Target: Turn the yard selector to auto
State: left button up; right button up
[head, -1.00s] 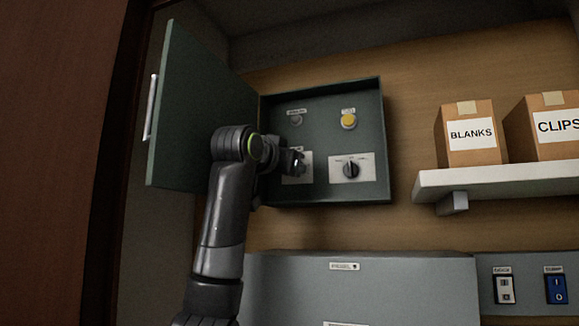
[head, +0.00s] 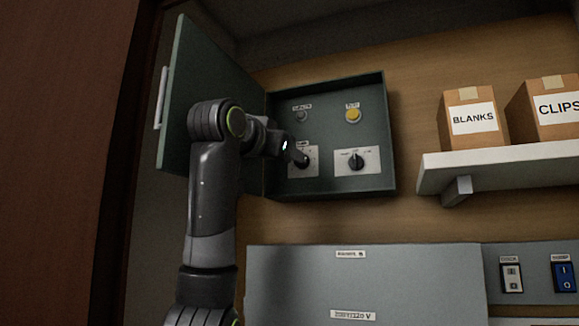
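The open green control box (head: 389,140) hangs on the wood wall. Its lower left selector plate (head: 311,166) is partly covered by my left gripper (head: 300,158), and its small label is too blurred to read surely. The dark tip at that plate's knob overlaps it, so I cannot tell whether the fingers are around the knob or just in front, nor where the knob points. A second selector (head: 356,161) at lower right has a black knob standing about upright on a white plate. My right gripper is out of view.
The box's door (head: 205,95) stands open to the left, close to my arm. A grey lamp (head: 302,116) and a yellow button (head: 353,116) sit above the selectors. A shelf (head: 500,165) with cartons is at right; a grey cabinet (head: 400,285) with switches is below.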

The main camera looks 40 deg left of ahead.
aim_at(356, 163)
jog(key=k+l, duration=0.8)
